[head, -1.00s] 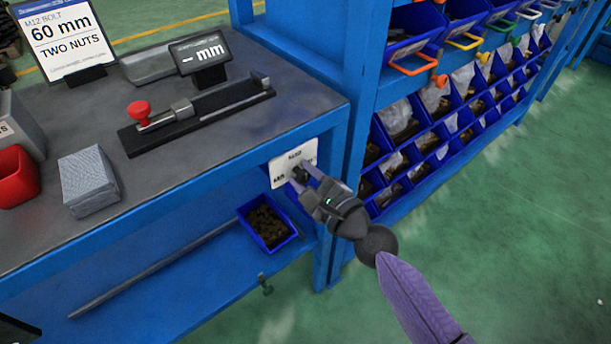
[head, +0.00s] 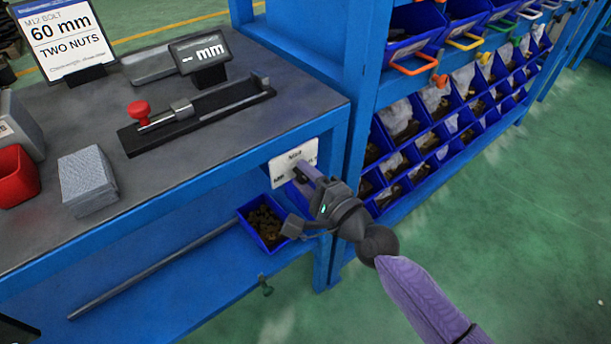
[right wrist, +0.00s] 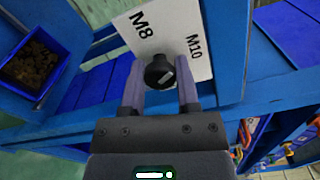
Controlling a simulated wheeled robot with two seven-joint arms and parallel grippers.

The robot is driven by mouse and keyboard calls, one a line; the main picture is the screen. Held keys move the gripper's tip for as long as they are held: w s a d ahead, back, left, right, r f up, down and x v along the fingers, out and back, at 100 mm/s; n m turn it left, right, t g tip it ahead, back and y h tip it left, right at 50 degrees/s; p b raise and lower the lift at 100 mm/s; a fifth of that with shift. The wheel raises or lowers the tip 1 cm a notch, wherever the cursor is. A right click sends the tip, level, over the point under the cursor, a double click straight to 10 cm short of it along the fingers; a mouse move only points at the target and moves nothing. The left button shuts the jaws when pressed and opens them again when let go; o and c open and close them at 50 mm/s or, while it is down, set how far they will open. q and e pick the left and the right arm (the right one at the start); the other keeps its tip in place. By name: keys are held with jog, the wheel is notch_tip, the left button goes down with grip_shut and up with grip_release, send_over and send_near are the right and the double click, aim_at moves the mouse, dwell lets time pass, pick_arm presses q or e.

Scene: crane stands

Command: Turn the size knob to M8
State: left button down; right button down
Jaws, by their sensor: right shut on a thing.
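The size knob (right wrist: 155,73) is a dark round knob on a white label plate (right wrist: 170,28). In the right wrist view the plate shows M8 to the upper left of the knob and M10 to its right. A pale slanted mark shows on the knob's face; I cannot tell surely which label it points to. My right gripper (right wrist: 160,66) is shut on the knob, one finger on each side. In the head view the plate (head: 290,163) hangs at the bench's front right corner, and the right gripper (head: 301,181) largely hides the knob. My left gripper is not in view.
The blue bench (head: 185,185) carries a measuring slide with a red knob (head: 139,112), a display (head: 200,52), a sign (head: 64,42), a grey block (head: 88,180) and a red bin (head: 16,175). A blue bin (head: 264,218) sits below. Racked bins stand right; the green floor is clear.

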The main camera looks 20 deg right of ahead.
jog(key=n, duration=0.3)
jog(key=shift+n, duration=0.4)
jog(key=shift+n+p, duration=0.45)
jog(key=shift+n, duration=0.45)
jog(key=n, duration=0.2)
jog(key=shift+n+p, duration=0.3)
jog(key=shift+p, duration=0.1)
jog(key=n+p, duration=0.1)
jog(key=n, duration=0.2)
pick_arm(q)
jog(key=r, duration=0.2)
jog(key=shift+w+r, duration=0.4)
pick_arm(e)
jog(key=shift+n, duration=0.4)
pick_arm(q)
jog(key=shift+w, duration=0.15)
pick_arm(e)
jog(key=shift+f, duration=0.1)
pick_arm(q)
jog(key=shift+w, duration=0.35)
